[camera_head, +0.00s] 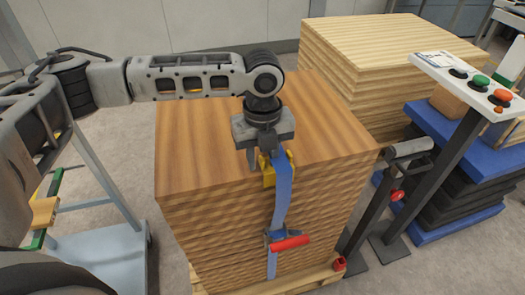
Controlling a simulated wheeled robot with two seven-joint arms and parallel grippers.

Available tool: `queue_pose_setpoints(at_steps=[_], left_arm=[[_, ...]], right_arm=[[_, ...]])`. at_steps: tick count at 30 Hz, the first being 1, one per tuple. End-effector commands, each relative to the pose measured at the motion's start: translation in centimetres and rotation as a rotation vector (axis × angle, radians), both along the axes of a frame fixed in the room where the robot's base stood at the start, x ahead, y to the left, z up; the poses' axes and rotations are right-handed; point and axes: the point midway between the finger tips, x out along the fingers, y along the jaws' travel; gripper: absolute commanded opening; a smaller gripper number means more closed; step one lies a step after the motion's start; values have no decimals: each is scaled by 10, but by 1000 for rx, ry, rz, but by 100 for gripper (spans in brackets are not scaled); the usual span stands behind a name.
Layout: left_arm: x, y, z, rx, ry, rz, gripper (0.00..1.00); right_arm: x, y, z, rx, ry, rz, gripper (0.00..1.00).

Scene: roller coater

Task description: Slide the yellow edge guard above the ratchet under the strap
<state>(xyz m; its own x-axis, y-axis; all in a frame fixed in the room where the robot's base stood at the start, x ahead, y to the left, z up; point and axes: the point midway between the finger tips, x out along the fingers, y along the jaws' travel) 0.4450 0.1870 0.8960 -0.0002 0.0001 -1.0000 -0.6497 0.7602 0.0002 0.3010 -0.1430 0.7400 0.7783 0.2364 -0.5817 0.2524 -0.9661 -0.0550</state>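A stack of wooden boards (205,160) stands in the middle. A blue strap (283,195) runs over its front top edge and hangs down the front face. The yellow edge guard (268,178) sits at that top edge, beside and partly behind the strap. The ratchet with a red handle (290,243) is on the strap lower down, below the guard. My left gripper (259,160) points down just above the guard, close to the strap. Its fingertips are small and partly hidden, so I cannot tell whether they hold the guard or strap. My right gripper is not in view.
A second board stack (385,50) stands behind on the right. A control panel on a post (470,85) and a grey post with a red knob (397,170) stand close to the right side. A pale blue cart (100,255) is at the left.

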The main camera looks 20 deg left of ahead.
Motion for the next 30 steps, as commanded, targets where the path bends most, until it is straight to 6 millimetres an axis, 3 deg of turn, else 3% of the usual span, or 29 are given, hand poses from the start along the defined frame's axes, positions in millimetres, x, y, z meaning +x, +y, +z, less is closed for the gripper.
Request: queue_pose_setpoints(at_steps=[7,21,30], left_arm=[[1,0,27,0,-4,0,32],[0,0,133,-1,-2,-1,32],[0,0,159,-1,1,0,32]], right_arm=[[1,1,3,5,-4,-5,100],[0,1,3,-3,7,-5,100],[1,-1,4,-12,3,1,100]])
